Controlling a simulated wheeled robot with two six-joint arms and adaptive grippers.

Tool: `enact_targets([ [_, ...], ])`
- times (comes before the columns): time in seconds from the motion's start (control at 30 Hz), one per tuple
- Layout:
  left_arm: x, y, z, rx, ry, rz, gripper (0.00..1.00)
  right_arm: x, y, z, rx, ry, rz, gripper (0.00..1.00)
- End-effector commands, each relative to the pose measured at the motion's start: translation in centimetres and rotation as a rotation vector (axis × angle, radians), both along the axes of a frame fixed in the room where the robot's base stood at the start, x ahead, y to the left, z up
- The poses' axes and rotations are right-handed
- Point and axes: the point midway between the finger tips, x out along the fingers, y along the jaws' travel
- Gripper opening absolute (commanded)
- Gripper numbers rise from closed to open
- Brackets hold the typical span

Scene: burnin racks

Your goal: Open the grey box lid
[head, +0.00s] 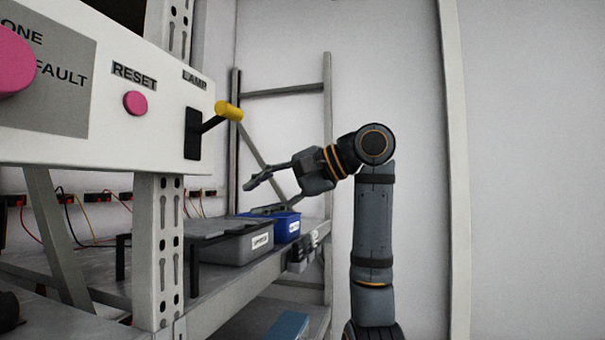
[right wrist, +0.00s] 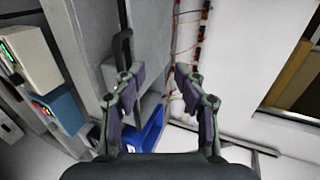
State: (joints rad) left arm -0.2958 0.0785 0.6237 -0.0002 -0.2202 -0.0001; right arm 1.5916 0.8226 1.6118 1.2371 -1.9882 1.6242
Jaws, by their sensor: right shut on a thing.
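The grey box (head: 236,249), with a white label on its front, stands on the shelf in the head view. Its dark grey lid (head: 190,231) lies flat on top, closed. A black bar handle (head: 196,268) stands out from it on the left; a black bar (right wrist: 122,48) also shows by the left fingertip in the right wrist view. My right gripper (head: 250,184) is above and to the right of the lid, near the blue box. My left gripper is not in view.
A blue box (head: 286,228) stands right of the grey box. A panel with a pink reset button (head: 135,103) and a yellow-tipped lamp lever (head: 229,111) overhangs the shelf at left. A rack post (head: 159,250) stands in front.

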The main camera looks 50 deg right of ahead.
Motion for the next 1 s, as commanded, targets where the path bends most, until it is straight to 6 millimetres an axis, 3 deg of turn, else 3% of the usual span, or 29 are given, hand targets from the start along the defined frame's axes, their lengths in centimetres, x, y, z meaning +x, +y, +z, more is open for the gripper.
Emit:
enact_targets([
  [0.07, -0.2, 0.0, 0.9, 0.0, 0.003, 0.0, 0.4, -0.4, -0.1, 0.3, -0.004, 0.007, -0.002, 0.29],
  [0.27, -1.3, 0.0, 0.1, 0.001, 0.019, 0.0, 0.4, -1.8, -0.7, 0.0, -0.002, 0.009, 0.002, 0.29],
  [0.6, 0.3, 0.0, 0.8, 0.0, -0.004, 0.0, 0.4, -4.3, -1.8, 0.6, -0.002, 0.012, 0.0, 0.29],
  [1.0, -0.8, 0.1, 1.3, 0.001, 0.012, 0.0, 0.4, -7.3, -3.1, 1.2, -0.003, 0.013, 0.0, 0.29],
])
